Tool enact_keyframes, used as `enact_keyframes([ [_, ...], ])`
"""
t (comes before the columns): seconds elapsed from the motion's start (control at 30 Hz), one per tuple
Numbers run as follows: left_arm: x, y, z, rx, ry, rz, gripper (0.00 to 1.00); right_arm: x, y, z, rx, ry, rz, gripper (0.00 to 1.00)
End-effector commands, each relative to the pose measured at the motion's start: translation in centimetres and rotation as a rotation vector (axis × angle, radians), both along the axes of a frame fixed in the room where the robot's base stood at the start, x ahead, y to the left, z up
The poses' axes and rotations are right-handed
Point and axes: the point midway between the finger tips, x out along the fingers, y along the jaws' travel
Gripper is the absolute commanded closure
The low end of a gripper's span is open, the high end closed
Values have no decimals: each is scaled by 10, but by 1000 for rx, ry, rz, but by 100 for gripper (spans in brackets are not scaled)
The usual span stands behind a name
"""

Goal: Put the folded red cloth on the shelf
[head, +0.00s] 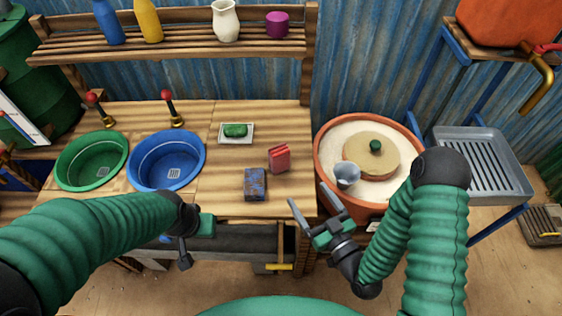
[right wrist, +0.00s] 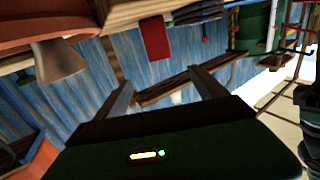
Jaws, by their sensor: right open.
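The folded red cloth (head: 279,158) sits on the wooden counter (head: 215,187), near its right edge. It also shows in the right wrist view (right wrist: 155,38), beyond the fingers. The slatted wooden shelf (head: 180,48) is above the back of the counter. My right gripper (head: 307,194) is open and empty, off the counter's front right corner, nearer to me than the cloth and apart from it. My left gripper (head: 196,238) is by the counter's front edge; its fingers are mostly hidden, so its opening is unclear.
A blue-brown block (head: 255,184) lies in front of the cloth. Green soap on a white dish (head: 223,140) is behind it. Blue (head: 137,172) and green basins fill the left. A terracotta tub (head: 322,150) with a grey cup stands right. Bottles, a jug and a purple pot occupy the shelf, with gaps between.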

Motion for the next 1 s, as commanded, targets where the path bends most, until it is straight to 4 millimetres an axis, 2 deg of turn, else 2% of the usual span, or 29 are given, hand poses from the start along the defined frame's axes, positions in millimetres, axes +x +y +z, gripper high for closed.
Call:
enact_keyframes([
  [0.2,0,0,-53,0,0,0,100,34,18,-10,-2,-13,1,18],
  [0.57,-1,1,-132,0,1,0,100,75,39,-9,-1,-10,-1,18],
  [0.6,-1,1,-125,0,2,0,100,81,43,-1,0,-6,0,18],
  [0.67,-1,1,-120,0,1,0,100,92,48,1,1,-3,-1,18],
  [0.87,0,1,-121,0,0,0,100,113,58,2,1,-3,-1,18],
  [1.0,0,1,-123,0,0,0,100,137,68,2,1,-2,-1,18],
])
